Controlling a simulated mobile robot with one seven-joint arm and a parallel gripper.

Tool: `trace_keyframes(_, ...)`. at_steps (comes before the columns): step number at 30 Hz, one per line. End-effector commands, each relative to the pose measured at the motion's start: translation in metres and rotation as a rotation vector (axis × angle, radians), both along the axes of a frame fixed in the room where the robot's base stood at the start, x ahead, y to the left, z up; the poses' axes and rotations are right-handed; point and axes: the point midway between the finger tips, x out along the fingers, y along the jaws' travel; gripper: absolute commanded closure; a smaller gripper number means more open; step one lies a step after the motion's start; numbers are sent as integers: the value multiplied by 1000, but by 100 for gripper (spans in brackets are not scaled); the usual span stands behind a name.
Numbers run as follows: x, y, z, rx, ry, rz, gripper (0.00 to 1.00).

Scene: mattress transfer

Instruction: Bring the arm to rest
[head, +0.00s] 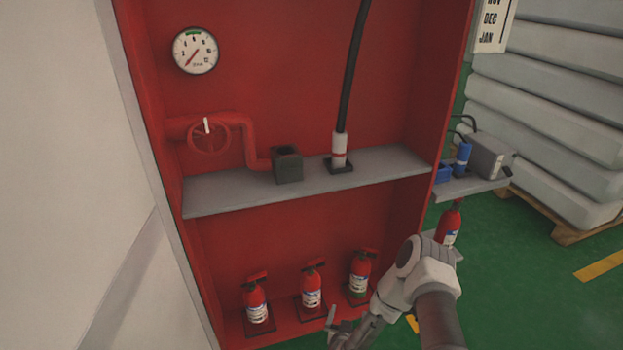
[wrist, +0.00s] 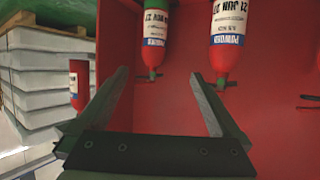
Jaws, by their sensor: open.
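My gripper (wrist: 159,77) is open in the wrist view, with its two dark fingers spread and nothing between them. In the head view my gripper (head: 343,330) is low, at the bottom edge, in front of the red cabinet (head: 290,90), and partly cut off. My arm reaches in from the lower right. Three red fire extinguishers (head: 311,287) stand in a row on the cabinet floor. Two extinguishers (wrist: 229,45) show inverted beyond the fingers in the wrist view, apart from them.
A grey shelf (head: 235,191) holds a dark block (head: 287,165) and a hose nozzle (head: 339,150). Right of the cabinet are another extinguisher (head: 450,224), a small side shelf (head: 470,188) and stacked mattresses (head: 550,130) on a pallet. Green floor (head: 530,290) is open at lower right.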

Motion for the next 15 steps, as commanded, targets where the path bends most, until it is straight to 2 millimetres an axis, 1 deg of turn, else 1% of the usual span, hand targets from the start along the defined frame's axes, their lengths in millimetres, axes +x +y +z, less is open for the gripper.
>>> trace_keyframes(1,14,0,15,4,-4,22,0)
trace_keyframes(5,38,5,44,21,15,81,0)
trace_keyframes(8,56,8,71,30,36,130,0)
trace_keyframes(9,63,9,83,32,45,149,0)
trace_keyframes(14,81,14,133,36,89,222,0)
trace_keyframes(15,85,15,146,35,99,238,0)
